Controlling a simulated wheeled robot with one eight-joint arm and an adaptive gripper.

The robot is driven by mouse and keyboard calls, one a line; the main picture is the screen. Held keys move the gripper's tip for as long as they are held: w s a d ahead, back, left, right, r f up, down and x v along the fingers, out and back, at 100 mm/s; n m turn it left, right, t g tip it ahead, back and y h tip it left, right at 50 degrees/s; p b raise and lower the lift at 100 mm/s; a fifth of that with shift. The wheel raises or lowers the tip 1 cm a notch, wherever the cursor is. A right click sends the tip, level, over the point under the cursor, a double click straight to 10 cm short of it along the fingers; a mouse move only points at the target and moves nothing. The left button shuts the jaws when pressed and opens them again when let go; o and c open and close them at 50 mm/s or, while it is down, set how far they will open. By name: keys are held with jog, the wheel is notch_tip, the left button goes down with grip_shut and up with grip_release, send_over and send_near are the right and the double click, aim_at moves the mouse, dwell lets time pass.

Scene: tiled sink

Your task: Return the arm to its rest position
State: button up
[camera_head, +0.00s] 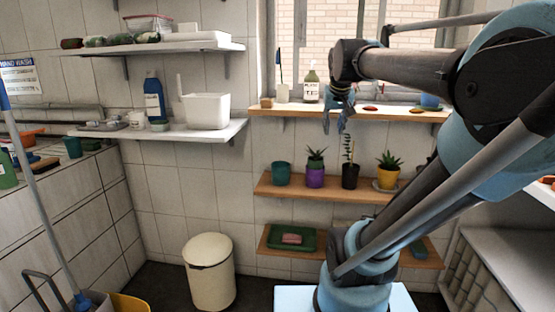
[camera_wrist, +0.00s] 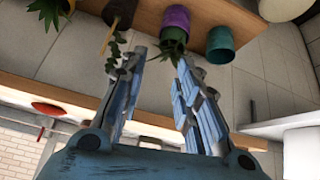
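My arm, with blue and dark grey links, rises from the lower middle of the head view and reaches left toward the window. My gripper (camera_head: 336,119) hangs pointing down in front of the upper wooden shelf. In the wrist view the gripper (camera_wrist: 160,58) has its two blue fingers apart. Nothing shows between the fingertips but the background plants and wall. In the head view it is small, so its finger gap is hard to read there.
A wooden shelf (camera_head: 385,114) with a spray-type bottle (camera_head: 311,88) is close behind the gripper. Below it, another shelf (camera_head: 330,191) holds a teal pot (camera_head: 281,173), a purple pot (camera_head: 315,176), a black pot (camera_head: 350,177) and a yellow pot (camera_head: 388,178). A cream bin (camera_head: 209,272) stands on the floor.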

jog(key=s+f+g, duration=0.2)
jog(key=s+f, duration=0.8)
jog(key=f, duration=0.3)
jog(key=s+f+g, duration=0.2)
jog(key=s+f, duration=0.8)
jog(key=f, duration=0.4)
jog(key=shift+s+y, duration=0.3)
jog(key=shift+s, duration=0.1)
jog(key=shift+w+f, duration=0.25)
jog(key=shift+w, duration=0.2)
jog(key=shift+s, duration=0.15)
